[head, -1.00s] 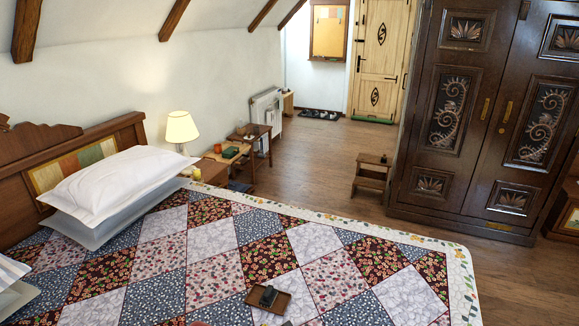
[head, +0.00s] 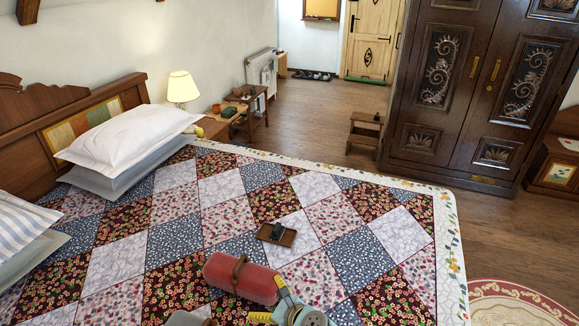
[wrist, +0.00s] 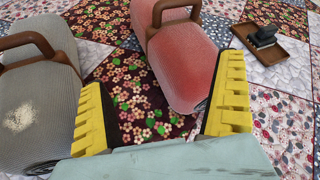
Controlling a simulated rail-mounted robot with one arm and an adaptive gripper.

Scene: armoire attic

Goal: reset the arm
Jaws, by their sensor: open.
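My gripper (head: 272,300) shows at the bottom edge of the head view, over the bed. In the wrist view its two yellow fingers (wrist: 163,85) are spread wide, with nothing held between them. A red rounded object with a brown handle (head: 240,278) lies on the quilt beside the gripper. In the wrist view this red object (wrist: 183,62) is beyond the fingers, its near end close to the right finger; I cannot tell if they touch. A grey object with a brown handle (wrist: 40,105) lies left of the left finger, and partly shows in the head view (head: 186,319).
A small brown tray (head: 288,238) with a dark item (head: 277,231) lies on the patchwork quilt (head: 335,215). Pillows (head: 130,140) are at left. A lamp (head: 182,88), wooden step stool (head: 365,130) and dark armoire (head: 450,100) stand beyond. Floor between is clear.

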